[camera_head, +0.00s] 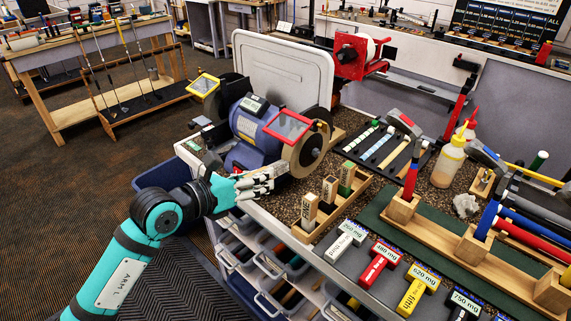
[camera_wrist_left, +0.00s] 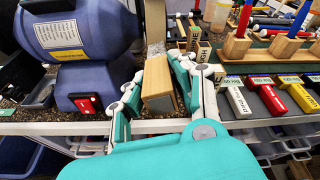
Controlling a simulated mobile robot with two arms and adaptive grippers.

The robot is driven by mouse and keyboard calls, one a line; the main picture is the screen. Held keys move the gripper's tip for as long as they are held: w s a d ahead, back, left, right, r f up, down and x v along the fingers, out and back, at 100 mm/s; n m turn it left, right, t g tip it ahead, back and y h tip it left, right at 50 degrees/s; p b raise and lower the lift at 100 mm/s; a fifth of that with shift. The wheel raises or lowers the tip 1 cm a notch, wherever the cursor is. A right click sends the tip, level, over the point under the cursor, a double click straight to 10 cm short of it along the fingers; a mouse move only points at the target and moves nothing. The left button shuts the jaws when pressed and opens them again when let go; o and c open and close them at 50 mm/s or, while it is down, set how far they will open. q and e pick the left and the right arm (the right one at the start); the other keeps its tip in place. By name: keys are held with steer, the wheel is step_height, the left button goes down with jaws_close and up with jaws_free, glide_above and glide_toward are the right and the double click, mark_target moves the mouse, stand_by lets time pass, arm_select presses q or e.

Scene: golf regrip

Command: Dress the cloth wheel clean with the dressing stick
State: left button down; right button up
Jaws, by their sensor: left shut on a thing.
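The blue bench machine (camera_head: 256,128) stands on the bench, with the tan cloth wheel (camera_head: 305,152) on its near right side under a red-framed shield. My left gripper (camera_head: 272,176) is just below and left of this wheel. In the left wrist view my left gripper (camera_wrist_left: 160,76) is shut on a wooden block-like piece, which I take as the dressing stick (camera_wrist_left: 158,86). Its far end points toward a greyish surface, and I cannot tell if they touch. In the head view the fingers mostly hide the stick. My right gripper is not in view.
A wooden tray (camera_head: 306,236) with several labelled blocks sits right of my gripper. Hammer-shaped weights (camera_head: 380,262) lie along the front edge. A wooden rack (camera_head: 440,238) with upright and lying handles is farther right. Drawer bins (camera_head: 272,266) are below the bench.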

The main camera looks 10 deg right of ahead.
arm_select(q)
steer(key=shift+s+d, duration=0.15)
steer(key=shift+s, duration=0.1)
stand_by(0.8)
steer(key=shift+w, duration=0.15)
stand_by(0.3)
steer(key=shift+a, duration=0.2)
steer(key=shift+s+a+p, duration=0.3)
steer(key=shift+s+a, duration=0.7)
steer(key=shift+a, duration=0.3)
steer(key=s+a, duration=0.3)
steer(key=a, duration=0.2)
steer(key=shift+s+b, duration=0.3)
